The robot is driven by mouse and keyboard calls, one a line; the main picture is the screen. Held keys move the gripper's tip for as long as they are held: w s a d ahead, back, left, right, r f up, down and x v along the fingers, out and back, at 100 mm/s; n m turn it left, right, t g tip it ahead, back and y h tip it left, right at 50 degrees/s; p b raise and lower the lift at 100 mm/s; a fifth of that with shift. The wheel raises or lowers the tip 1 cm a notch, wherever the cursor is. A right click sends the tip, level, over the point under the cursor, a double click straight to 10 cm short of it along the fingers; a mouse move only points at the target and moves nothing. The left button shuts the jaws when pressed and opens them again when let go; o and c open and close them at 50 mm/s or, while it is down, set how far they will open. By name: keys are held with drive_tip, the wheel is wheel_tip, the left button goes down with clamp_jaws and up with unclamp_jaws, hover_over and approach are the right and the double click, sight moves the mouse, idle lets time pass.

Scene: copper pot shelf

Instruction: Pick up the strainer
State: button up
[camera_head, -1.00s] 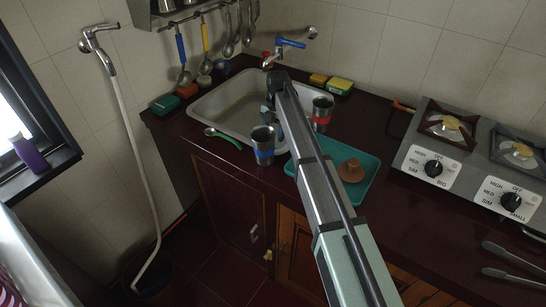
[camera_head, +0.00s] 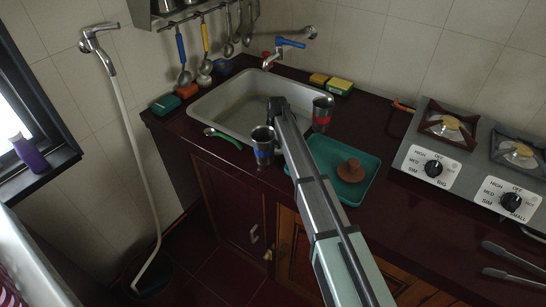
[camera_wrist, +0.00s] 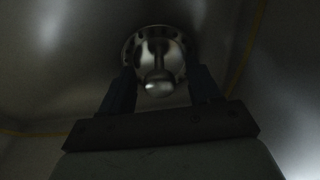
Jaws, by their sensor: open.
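The strainer (camera_wrist: 155,48) is a round, shiny metal piece with a perforated rim and a central knob (camera_wrist: 159,84). It sits at the bottom of the sink in the wrist view. My gripper (camera_wrist: 162,71) is open, with one dark finger on each side of the knob in the picture. I cannot tell how much height separates the fingertips from the strainer. In the head view, the end of my arm reaches into the steel sink (camera_head: 213,110); the strainer and fingertips are hidden there.
A metal cup with a blue band (camera_head: 263,147) and one with a red band (camera_head: 322,114) stand near the sink's front and right edges. A teal tray (camera_head: 329,149) holds a brown object (camera_head: 351,170). A blue-handled tap (camera_head: 290,43) is behind the sink.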

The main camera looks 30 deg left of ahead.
drive_tip(key=c, duration=1.1)
drive_tip(key=shift+r, duration=0.15)
